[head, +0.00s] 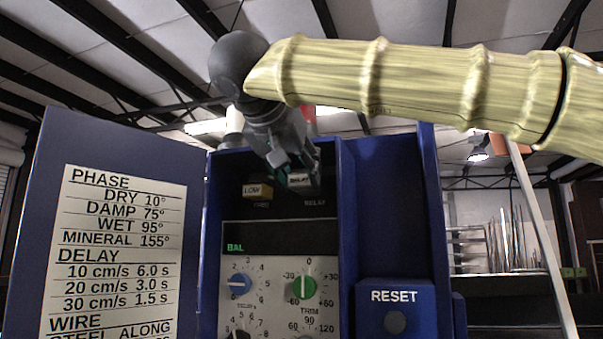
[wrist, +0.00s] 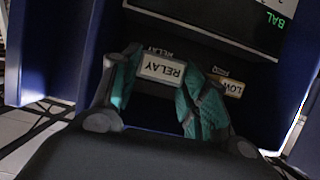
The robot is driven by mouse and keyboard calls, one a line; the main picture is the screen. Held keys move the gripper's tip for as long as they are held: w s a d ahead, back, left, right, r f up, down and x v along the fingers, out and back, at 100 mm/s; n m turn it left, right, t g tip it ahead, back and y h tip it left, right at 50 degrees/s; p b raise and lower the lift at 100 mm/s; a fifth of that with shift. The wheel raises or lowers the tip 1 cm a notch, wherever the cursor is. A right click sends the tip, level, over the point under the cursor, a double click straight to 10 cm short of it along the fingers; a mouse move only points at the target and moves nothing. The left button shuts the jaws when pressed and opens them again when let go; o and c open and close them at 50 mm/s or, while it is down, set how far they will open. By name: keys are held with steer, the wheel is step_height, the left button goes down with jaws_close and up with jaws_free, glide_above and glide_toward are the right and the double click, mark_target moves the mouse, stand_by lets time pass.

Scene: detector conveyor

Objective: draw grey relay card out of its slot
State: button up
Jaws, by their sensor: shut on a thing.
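The grey relay card (wrist: 162,69) shows its pale face marked RELAY upside down in the wrist view. My gripper (wrist: 156,88) has its two green-padded fingers on either side of the card and is shut on it. In the head view my gripper (head: 298,182) reaches down into the upper bay of the blue cabinet, and the card's label (head: 300,180) shows between the fingers. The RELAY slot marking is just below it. How far the card sits in its slot cannot be told.
A yellowish LOW card (head: 257,191) sits left of the relay card, close to my fingers. The panel with dials (head: 270,290) lies below. The open blue door (head: 120,150) with a printed chart is at left, and a RESET box (head: 395,310) at right.

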steer(key=shift+s+a, duration=0.25)
steer(key=shift+s, duration=0.4)
steer(key=shift+s+a, duration=0.2)
steer(key=shift+s, duration=0.45)
